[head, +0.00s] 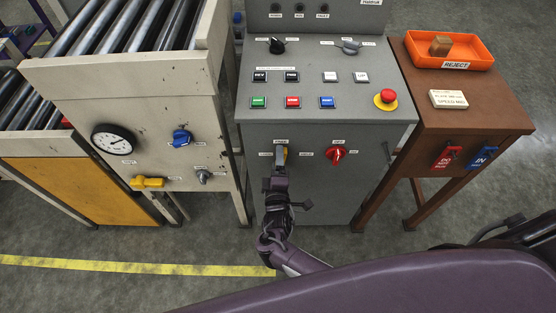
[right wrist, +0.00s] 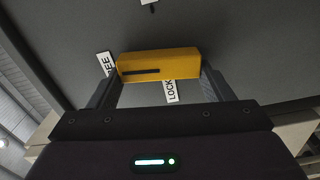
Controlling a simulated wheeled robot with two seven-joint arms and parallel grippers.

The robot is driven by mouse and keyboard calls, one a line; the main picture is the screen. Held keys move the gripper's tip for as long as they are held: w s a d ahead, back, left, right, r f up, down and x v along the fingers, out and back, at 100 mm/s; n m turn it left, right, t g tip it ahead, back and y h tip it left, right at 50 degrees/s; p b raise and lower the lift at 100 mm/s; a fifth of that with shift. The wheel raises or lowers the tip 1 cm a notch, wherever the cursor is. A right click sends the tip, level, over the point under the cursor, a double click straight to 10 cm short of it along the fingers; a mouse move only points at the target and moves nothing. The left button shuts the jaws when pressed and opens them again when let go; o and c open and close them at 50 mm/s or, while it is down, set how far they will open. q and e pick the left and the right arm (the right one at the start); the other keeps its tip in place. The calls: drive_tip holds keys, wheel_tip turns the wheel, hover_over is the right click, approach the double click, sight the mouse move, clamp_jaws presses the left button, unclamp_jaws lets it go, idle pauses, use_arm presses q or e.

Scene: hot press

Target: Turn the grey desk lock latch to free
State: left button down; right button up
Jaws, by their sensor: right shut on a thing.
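The lock latch (head: 285,152) is a small yellow handle on the front of the grey desk (head: 300,205), mostly hidden behind my right gripper (head: 280,168) in the head view. In the right wrist view the yellow latch (right wrist: 157,64) lies across the picture between the fingertips of my right gripper (right wrist: 160,76), which is shut on it. A FREE label (right wrist: 105,63), partly cut off, shows at its left end, and a LOCK label (right wrist: 170,92) shows just below its middle. Which label the latch points to is hard to tell. My left gripper is not in view.
A red knob (head: 335,154) sits right of the latch. Above are several push buttons and a red emergency button (head: 388,97). A beige roller stand (head: 120,105) with a gauge is left; a brown table (head: 480,115) with an orange reject tray (head: 488,52) is right.

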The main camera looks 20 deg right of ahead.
drive_tip(key=shift+n, duration=0.7)
drive_tip(key=shift+f, duration=0.1)
drive_tip(key=o, duration=1)
drive_tip(key=shift+c, duration=0.2)
drive_tip(key=v, duration=0.7)
drive_tip(key=shift+s, duration=0.35)
drive_tip(key=shift+a, duration=0.15)
